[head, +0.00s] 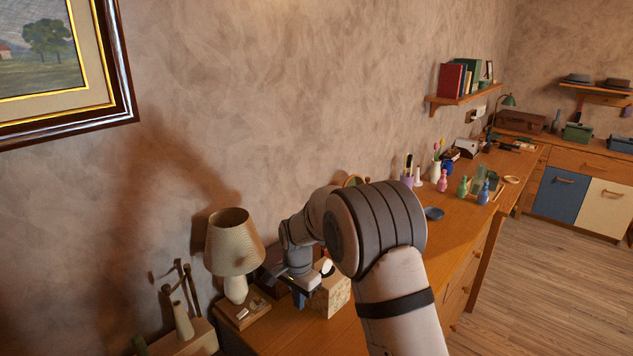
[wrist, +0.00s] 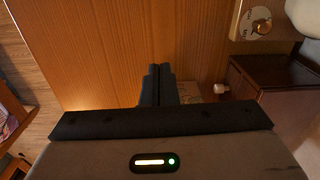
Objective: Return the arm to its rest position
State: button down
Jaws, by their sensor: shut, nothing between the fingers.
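My gripper (head: 299,299) hangs low over the wooden desk, between the table lamp (head: 234,245) and a light patterned box (head: 333,297). In the wrist view its two dark fingers (wrist: 158,84) lie side by side with nothing between them, so it is shut and empty. My arm is bent. It reaches up from the bottom of the head view, over the desk, and down to the gripper. I cannot tell whether the gripper touches the patterned box, which is partly hidden.
A dark brown box (wrist: 283,88) is close to the gripper on the right of the wrist view. Small bottles (head: 463,187), a pencil cup (head: 407,179) and a dark dish (head: 434,213) stand farther along the desk. A wall shelf (head: 463,100) holds books. The floor (head: 520,285) at right is clear.

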jog(key=s+d+r+n+t, duration=0.1)
jog(key=s+d+r+n, duration=0.3)
jog(key=s+d+r, duration=1)
jog(key=s+d+r+n+t, duration=0.1)
jog(key=s+d, duration=0.2)
jog(key=s, duration=0.5)
jog(key=s+d+r+n, duration=0.1)
jog(key=s+d+n, duration=0.1)
jog(key=s+d, duration=0.2)
jog(key=s, duration=0.3)
jog(key=shift+s+d+r+n+t, duration=0.25)
jog(key=shift+s+r+n+t, duration=0.05)
jog(key=shift+s+r+t, duration=0.1)
